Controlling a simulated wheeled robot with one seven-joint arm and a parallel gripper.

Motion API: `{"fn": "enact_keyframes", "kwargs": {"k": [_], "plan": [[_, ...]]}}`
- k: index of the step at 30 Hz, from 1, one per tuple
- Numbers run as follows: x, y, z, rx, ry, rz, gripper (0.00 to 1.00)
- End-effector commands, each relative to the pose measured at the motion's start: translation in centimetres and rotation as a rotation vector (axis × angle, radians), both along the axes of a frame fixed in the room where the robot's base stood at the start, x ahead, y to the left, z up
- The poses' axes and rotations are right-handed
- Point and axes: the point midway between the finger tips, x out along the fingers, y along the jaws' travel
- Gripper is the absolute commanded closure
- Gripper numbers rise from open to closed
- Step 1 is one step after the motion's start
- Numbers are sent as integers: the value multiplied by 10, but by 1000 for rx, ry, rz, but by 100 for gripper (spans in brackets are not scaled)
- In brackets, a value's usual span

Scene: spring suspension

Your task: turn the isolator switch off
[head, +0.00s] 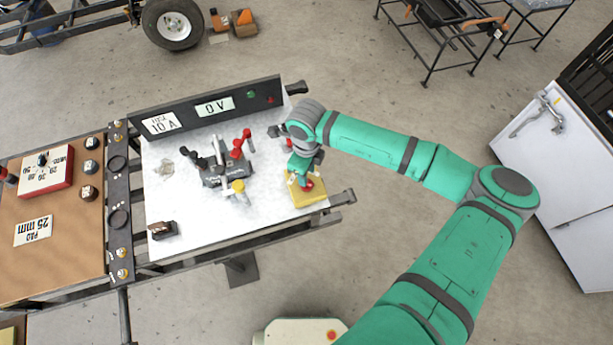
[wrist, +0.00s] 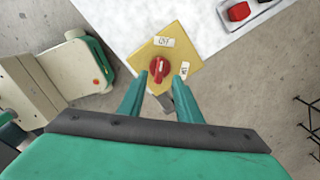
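The isolator switch is a yellow plate (wrist: 188,36) with a round red knob (wrist: 159,68) on it. In the head view the yellow plate (head: 308,201) is at the right front corner of the white board, and the red knob shows partly beside my gripper (head: 300,179). In the wrist view one label (wrist: 164,42) sits above the knob and seems to read OFF. A second label (wrist: 184,69) is to its right, too small to read surely. My gripper (wrist: 159,78) is open, its teal fingers apart on either side of the knob. Contact cannot be told.
The white board (head: 190,245) carries a grey clamp device with red and black levers (head: 213,171) and a small dark brown block (head: 163,230). A black panel (head: 260,93) reading 0 V stands behind. A brown board (head: 60,260) lies left. A white cabinet (head: 550,150) stands right.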

Motion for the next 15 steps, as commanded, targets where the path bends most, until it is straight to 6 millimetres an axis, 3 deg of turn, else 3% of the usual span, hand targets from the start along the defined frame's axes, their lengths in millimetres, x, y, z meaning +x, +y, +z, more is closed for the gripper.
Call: {"fn": "enact_keyframes", "kwargs": {"k": [6, 15], "plan": [[0, 0, 40, -2, -2, 2, 69], [0, 0, 63, 0, 0, 1, 69]]}}
